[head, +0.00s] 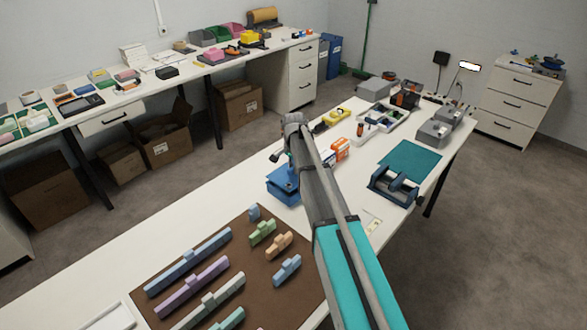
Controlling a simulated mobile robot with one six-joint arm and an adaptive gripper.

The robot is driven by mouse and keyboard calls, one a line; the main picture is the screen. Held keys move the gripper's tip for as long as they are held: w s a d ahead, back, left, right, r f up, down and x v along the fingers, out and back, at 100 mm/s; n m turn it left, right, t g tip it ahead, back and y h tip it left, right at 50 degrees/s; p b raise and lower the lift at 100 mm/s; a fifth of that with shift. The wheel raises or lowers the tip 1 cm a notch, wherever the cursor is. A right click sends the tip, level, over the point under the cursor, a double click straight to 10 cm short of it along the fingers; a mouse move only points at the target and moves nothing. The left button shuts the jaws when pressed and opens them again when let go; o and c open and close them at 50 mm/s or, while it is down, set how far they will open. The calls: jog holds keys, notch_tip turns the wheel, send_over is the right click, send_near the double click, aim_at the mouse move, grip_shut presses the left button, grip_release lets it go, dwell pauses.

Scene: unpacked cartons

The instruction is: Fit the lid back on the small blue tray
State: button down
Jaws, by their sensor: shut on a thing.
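The small blue tray (284,191) stands on the white table near the middle of the head view, just left of my forearm. A blue piece that looks like its lid (282,172) shows at the top of it. Whether the lid is seated or held just above cannot be told. My gripper (277,157) is over the blue piece, pointing down and shut on it. My wrist and forearm hide most of the fingers and the tray's right side.
A brown board (190,243) with several pastel blocks lies at the front left. Orange boxes (340,149) stand just right of my arm. A dark blue stand (391,187) and a teal mat (410,160) are farther right. The table left of the tray is clear.

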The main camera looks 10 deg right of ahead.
jog(key=shift+f+b, duration=1.15)
jog(key=c, duration=0.6)
grip_release()
jog(key=shift+r, duration=0.2)
